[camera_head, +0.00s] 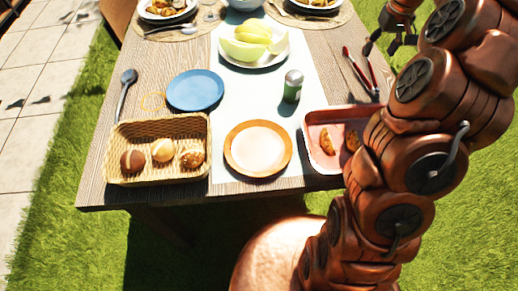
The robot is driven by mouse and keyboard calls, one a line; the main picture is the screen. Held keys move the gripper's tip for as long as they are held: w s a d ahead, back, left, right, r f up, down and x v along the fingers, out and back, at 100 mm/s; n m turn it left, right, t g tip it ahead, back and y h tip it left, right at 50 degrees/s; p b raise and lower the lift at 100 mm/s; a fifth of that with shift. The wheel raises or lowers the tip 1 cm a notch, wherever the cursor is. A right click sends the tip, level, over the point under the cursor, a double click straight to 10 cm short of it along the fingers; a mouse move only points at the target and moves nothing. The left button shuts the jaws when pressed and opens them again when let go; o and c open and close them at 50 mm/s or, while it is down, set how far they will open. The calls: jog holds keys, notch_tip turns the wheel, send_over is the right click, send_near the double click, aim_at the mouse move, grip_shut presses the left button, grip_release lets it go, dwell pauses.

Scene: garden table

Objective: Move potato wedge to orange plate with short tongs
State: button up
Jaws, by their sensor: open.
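Two brown potato wedges, one on the left (327,142) and one on the right (352,140), lie in a pink tray (313,163) at the table's front right. My arm hides the tray's right part. The orange plate (284,166), with a pale centre, is empty just left of the tray. Red-and-dark tongs (362,72) lie on the wood at the table's right side; I cannot tell their length. My gripper (384,46) is open and empty at the upper right, above and beyond the tongs, apart from the wedges.
A basket (160,178) with several rolls stands front left. A plate of melon (262,62) is farther back. The runner (240,105) is clear between the blue and orange plates.

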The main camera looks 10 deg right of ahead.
aim_at(369, 71)
jog(key=shift+w+f+b, duration=0.15)
jog(key=shift+f+b, duration=0.3)
jog(key=shift+f, duration=1.05)
jog(key=shift+w+f+b, duration=0.15)
jog(key=shift+f+b, duration=0.3)
jog(key=shift+f, duration=1.05)
jog(key=shift+w+f+b, duration=0.15)
jog(key=shift+f+b, duration=0.3)
jog(key=shift+f, duration=1.05)
jog(key=shift+c, duration=0.3)
jog(key=c, duration=0.6)
notch_tip(369, 71, up, 12)
jog(key=p, duration=0.4)
jog(key=shift+r, duration=0.1)
